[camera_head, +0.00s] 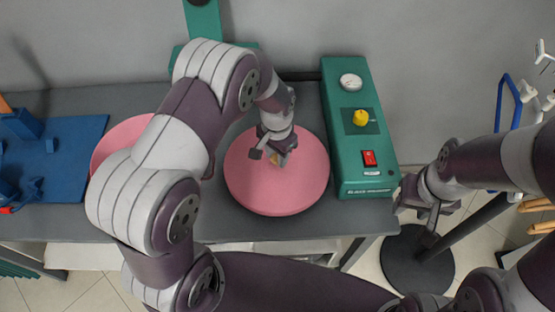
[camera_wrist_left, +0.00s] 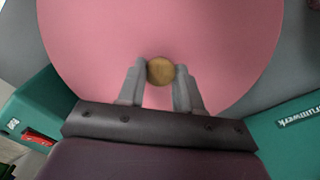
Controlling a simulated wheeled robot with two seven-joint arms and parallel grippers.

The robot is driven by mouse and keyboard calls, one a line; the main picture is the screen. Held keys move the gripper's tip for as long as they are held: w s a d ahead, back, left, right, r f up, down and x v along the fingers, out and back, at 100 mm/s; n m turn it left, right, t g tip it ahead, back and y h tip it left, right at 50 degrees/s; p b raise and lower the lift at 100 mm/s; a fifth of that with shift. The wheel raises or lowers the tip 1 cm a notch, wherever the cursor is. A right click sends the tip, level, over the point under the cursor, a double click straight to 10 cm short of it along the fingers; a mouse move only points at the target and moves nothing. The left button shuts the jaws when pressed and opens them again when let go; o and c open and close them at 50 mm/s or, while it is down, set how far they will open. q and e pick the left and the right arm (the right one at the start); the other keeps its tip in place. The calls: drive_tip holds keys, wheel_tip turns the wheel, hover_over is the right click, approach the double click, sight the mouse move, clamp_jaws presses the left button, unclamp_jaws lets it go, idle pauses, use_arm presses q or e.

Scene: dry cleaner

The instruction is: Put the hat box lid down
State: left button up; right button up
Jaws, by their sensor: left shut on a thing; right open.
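The pink round hat box lid (camera_head: 290,192) is over the grey table, left of the green machine. It looks level. My left gripper (camera_head: 274,157) is above its middle, shut on the lid's small brass-coloured knob. In the left wrist view the knob (camera_wrist_left: 160,71) sits between the two fingers, with the pink lid (camera_wrist_left: 110,40) spread out behind it. I cannot tell whether the lid touches the table. Another pink round thing (camera_head: 112,146), perhaps the hat box, is at the left, partly hidden by my left arm. My right gripper (camera_head: 425,222) is open and empty, off the table's right end.
The green machine (camera_head: 358,150) with a gauge, yellow knob and red switch stands close right of the lid. A blue mat (camera_head: 80,140) with blue items lies at the far left. A green device (camera_head: 204,22) stands at the back. A black round base (camera_head: 400,265) is on the floor.

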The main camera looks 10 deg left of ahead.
sight(276, 157)
use_arm(q)
wheel_tip(276, 157, down, 3)
drive_tip(key=shift+s+a, duration=0.1)
drive_tip(key=shift+a, duration=0.05)
drive_tip(key=shift+f, duration=0.4)
drive_tip(key=o, duration=1.1)
drive_tip(key=shift+c, duration=0.2)
wheel_tip(276, 157, up, 13)
drive_tip(key=s+a+r+n, duration=0.1)
drive_tip(key=s+a+n, duration=0.1)
drive_tip(key=s, duration=0.5)
drive_tip(key=s+a+r+n+t, duration=0.1)
drive_tip(key=s+a+r+n, duration=0.1)
drive_tip(key=s, duration=0.4)
drive_tip(key=shift+s+a+n+b, duration=0.35)
drive_tip(key=shift+a+n, duration=0.45)
